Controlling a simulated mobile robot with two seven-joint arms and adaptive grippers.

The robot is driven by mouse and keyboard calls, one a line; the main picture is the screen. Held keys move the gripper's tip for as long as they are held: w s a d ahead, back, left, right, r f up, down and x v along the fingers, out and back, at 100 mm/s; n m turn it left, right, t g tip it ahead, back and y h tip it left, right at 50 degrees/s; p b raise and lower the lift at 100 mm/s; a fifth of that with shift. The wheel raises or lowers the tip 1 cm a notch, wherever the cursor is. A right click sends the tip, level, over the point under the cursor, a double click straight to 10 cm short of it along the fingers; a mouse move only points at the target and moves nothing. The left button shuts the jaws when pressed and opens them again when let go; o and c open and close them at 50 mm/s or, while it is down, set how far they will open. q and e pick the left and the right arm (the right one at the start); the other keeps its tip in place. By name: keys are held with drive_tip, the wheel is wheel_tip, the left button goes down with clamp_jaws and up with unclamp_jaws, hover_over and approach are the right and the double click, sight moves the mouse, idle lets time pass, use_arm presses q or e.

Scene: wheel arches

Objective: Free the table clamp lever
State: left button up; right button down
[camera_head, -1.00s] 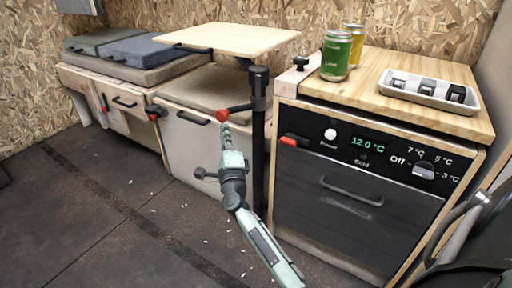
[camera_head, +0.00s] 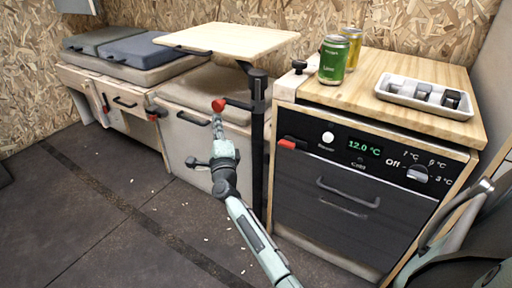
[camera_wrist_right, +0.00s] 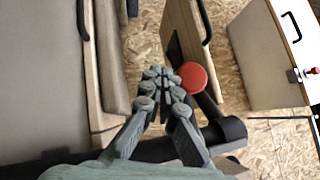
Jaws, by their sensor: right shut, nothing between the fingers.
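The table clamp lever has a red knob (camera_head: 218,105) and a short dark bar running left from the clamp on the black table post (camera_head: 258,130). The small wooden table top (camera_head: 228,38) sits above it. My right gripper (camera_head: 217,121) is shut and empty, with its tips just below the knob. In the right wrist view the fingertips (camera_wrist_right: 163,82) are closed together beside the red knob (camera_wrist_right: 193,77); I cannot tell whether they touch it. The bar is partly hidden behind the knob and fingers there. My left gripper is not in view.
A fridge cabinet (camera_head: 365,190) stands right of the post, with cans (camera_head: 334,60) and a white tray (camera_head: 424,97) on its wooden top. A cushioned bench (camera_head: 200,90) lies behind the lever. The floor (camera_head: 90,220) at left is open.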

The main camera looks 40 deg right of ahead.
idle(0.3)
drive_tip(key=v, duration=1.2)
drive_tip(key=shift+r, duration=0.1)
